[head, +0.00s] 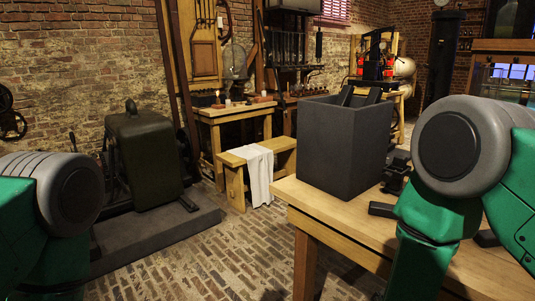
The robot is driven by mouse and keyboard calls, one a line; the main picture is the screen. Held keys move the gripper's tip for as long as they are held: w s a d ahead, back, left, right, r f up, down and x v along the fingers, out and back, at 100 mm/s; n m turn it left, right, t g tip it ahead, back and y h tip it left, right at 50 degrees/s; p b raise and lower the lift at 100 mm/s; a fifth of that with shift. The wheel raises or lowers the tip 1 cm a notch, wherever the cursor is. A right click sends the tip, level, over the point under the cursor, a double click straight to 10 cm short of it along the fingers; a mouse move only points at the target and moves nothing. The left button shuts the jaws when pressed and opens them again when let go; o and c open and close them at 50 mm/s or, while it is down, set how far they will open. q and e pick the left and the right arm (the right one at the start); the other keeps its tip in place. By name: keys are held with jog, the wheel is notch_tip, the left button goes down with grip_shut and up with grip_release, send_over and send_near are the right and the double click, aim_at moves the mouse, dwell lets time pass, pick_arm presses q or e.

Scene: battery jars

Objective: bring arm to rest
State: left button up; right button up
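A large dark grey, open-topped battery jar (340,150) stands upright on the wooden table (335,213) at the right. Dark flat pieces (362,96) stick up out of its top; its inside is hidden. My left arm (72,195) shows at the lower left edge and my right arm (462,148) at the right, in front of the table. I see no fingertips of either gripper. My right arm hides part of the tabletop.
Small black hardware (397,172) stands beside the jar, and a black bar (381,209) lies near the table's front edge. A dark green machine (146,158) stands on a low plinth at the left. A bench (235,183) with a white cloth stands beyond. The brick floor between is clear.

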pick_arm(q)
jog(key=shift+a+f, duration=0.2)
jog(key=shift+a, duration=0.3)
jog(key=shift+a+f, duration=0.15)
jog(key=shift+a, duration=0.35)
pick_arm(e)
jog(key=s+a+f+n+g+y, duration=0.1)
jog(key=s+f+n+g+y, duration=0.2)
jog(key=s, duration=1.1)
jog(key=s+a+f+n+g+y, duration=0.1)
jog(key=s+f+n+g+y, duration=0.2)
jog(key=s+f+n+g, duration=0.4)
jog(key=shift+s+f+n+y, duration=0.4)
jog(key=shift+s+f, duration=0.95)
jog(key=shift+s, duration=2.95)
